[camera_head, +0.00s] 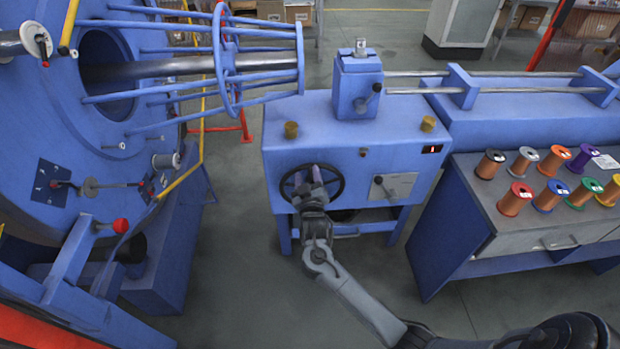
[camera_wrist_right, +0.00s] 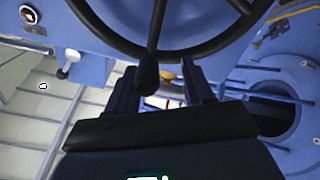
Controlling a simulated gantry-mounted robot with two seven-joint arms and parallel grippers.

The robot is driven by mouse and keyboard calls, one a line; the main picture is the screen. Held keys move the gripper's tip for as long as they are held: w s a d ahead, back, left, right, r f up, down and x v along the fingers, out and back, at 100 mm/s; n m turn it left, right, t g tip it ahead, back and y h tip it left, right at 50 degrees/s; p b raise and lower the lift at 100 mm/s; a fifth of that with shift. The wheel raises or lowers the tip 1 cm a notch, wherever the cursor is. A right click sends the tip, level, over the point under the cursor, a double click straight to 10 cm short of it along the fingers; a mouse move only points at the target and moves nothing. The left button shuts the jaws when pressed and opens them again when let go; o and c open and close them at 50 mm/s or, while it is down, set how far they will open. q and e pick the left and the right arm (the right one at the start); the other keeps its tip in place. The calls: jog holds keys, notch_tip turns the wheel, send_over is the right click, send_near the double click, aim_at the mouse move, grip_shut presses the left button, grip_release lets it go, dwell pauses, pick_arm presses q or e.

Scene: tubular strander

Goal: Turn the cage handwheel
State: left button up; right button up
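The cage handwheel (camera_head: 341,184) is a dark spoked ring on the front of the blue machine stand. It fills the top of the right wrist view (camera_wrist_right: 215,44), where its dark handle knob (camera_wrist_right: 147,75) sticks out toward me. My right gripper (camera_head: 312,176) is at the wheel and hides part of its hub and lower rim in the head view. In the right wrist view the two fingers (camera_wrist_right: 158,88) stand apart. The knob shows between them, nearer the left finger, with a gap to the right one. Contact cannot be told. My left gripper is not in view.
A grey lever plate (camera_head: 394,187) sits right of the wheel on the blue stand (camera_head: 330,125). The large blue cage machine (camera_head: 60,140) stands at left. A bench with several wire spools (camera_head: 515,199) is at right. Open floor (camera_head: 240,290) lies in front of the stand.

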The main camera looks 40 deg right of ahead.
jog(key=shift+w+a, duration=0.1)
jog(key=shift+w, duration=0.05)
jog(key=shift+d, duration=0.2)
jog(key=shift+s+a, duration=0.1)
jog(key=shift+s, duration=0.15)
jog(key=p+v, duration=0.3)
jog(key=v, duration=0.7)
jog(key=shift+a+p, duration=0.3)
jog(key=shift+p, duration=0.05)
jog(key=shift+s, duration=0.1)
jog(key=shift+c, duration=0.2)
